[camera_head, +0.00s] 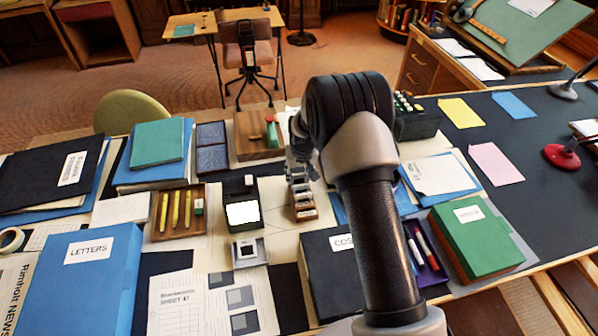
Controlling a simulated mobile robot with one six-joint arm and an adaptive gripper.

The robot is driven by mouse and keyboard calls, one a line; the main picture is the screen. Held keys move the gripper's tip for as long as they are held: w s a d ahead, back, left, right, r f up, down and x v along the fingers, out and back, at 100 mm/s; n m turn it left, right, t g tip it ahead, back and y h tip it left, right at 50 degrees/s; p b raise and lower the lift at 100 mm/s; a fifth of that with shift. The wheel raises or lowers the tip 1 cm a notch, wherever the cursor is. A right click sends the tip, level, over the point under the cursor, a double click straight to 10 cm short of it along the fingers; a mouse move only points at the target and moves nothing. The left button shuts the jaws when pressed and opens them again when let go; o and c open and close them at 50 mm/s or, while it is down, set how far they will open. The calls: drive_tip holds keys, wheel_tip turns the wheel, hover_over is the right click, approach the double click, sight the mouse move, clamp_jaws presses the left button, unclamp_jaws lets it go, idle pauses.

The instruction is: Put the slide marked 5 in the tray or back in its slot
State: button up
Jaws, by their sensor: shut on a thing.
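My gripper (297,166) points down at the back end of a narrow wooden slide rack (305,215), partly hidden behind my own arm. It is shut on what seems to be a slide at that end; the fingertips and any mark on it are too small and covered to read. Several pale-framed slides (302,194) stand in the rack in front of the gripper. Left of the rack is a small dark viewer with a bright white screen (242,213). In front of the viewer lies a small light square tray or frame (249,252) with a dark middle.
A wooden box of yellow pencils (180,213) and a blue LETTERS folder (90,275) are to the left. A black box (325,275), a purple pen tray (424,254) and a green box (475,239) are to the right. Printed sheets (195,305) cover the front.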

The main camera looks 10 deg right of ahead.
drive_tip(key=o, duration=0.8)
drive_tip(key=shift+o, duration=0.2)
drive_tip(key=v, duration=1.2)
